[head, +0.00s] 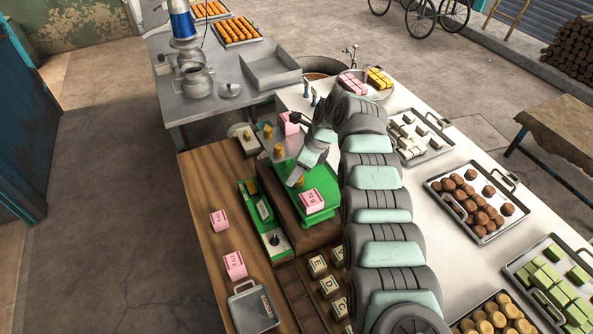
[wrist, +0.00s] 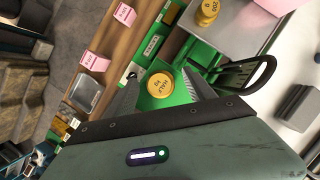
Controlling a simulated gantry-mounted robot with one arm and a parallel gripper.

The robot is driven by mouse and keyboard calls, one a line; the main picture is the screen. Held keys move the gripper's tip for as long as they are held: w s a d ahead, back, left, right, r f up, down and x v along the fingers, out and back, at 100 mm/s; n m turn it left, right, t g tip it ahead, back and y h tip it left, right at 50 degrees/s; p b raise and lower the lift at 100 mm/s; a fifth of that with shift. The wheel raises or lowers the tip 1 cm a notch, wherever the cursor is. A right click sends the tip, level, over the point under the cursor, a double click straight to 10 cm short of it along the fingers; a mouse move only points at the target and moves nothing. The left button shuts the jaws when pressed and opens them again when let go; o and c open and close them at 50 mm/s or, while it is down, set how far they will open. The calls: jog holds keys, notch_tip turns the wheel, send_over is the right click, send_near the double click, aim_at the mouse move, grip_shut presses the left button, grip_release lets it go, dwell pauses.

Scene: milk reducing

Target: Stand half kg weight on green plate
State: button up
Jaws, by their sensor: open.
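The gold half kg weight (wrist: 160,84) stands upright on the green plate (wrist: 182,86), its lettered top facing the wrist camera. In the head view the weight (head: 300,181) is partly hidden by my gripper (head: 297,180). The green plate (head: 325,216) also bears a pink box (head: 312,200) near its front. My gripper (wrist: 162,92) is open, with one finger on each side of the weight. A gap shows between the weight and the fingers in the wrist view.
A grey plate (wrist: 232,28) behind bears a gold weight marked 200 (wrist: 207,12) and a pink box (head: 290,123). Two pink boxes (head: 219,220) (head: 235,265) lie on the wooden counter at left. Lettered blocks (head: 318,265) sit in a compartment tray in front.

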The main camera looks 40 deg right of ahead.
jog(key=b+v, duration=0.3)
jog(key=v, duration=0.8)
jog(key=shift+r, duration=0.3)
